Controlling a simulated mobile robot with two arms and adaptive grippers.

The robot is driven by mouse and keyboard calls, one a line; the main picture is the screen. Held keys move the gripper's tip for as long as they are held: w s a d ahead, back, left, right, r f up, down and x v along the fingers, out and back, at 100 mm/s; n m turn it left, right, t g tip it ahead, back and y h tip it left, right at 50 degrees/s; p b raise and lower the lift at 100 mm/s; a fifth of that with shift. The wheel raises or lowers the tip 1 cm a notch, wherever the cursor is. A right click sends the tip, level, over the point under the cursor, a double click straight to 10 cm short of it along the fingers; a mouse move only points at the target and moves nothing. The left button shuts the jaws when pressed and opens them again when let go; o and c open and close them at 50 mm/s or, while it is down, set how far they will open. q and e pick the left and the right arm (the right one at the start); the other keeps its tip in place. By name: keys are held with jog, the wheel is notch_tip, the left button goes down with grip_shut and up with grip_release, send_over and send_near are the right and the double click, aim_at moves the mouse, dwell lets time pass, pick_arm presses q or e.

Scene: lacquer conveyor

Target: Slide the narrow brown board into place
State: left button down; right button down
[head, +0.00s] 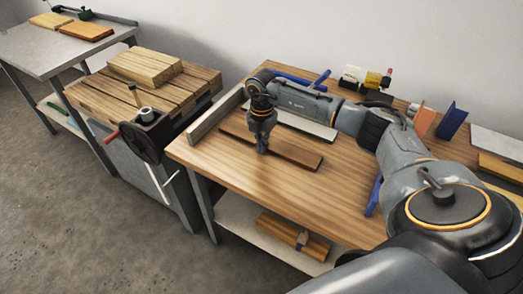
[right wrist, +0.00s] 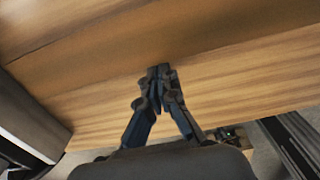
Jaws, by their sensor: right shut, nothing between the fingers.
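The narrow brown board (head: 294,153) lies flat on the wooden workbench (head: 235,165), running from upper left to lower right. My right gripper (head: 262,150) points down at the board's near long edge, around its middle, and hides a part of it. In the right wrist view the right gripper (right wrist: 160,72) is shut and empty, its tips at the near edge of a darker brown band, the board (right wrist: 90,65). Whether the tips touch it I cannot tell. My left gripper is not in view.
A grey rail (head: 215,114) stands along the bench's left end, close to the board. A pale strip (head: 305,124) lies behind the board. Blue clamps (head: 300,80) and small items line the back. The bench front is clear. A vise bench (head: 150,100) stands left.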

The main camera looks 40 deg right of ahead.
aim_at(270, 139)
jog(key=shift+w+d+b, duration=0.5)
jog(key=shift+d+b, duration=0.1)
jog(key=shift+d, duration=0.55)
jog(key=shift+w+d+b, duration=0.45)
jog(key=shift+d+b, duration=0.15)
jog(key=shift+d, duration=0.55)
jog(key=shift+w+d+b, duration=0.5)
jog(key=shift+d+b, duration=0.1)
jog(key=shift+d, duration=0.55)
jog(key=shift+s+a+r+p, duration=0.1)
jog(key=shift+s+a+p, duration=0.1)
jog(key=shift+a+p, duration=0.35)
jog(key=shift+s+a+p, duration=0.25)
jog(key=shift+a+p, duration=0.2)
notch_tip(270, 139, up, 6)
jog(key=p, duration=0.5)
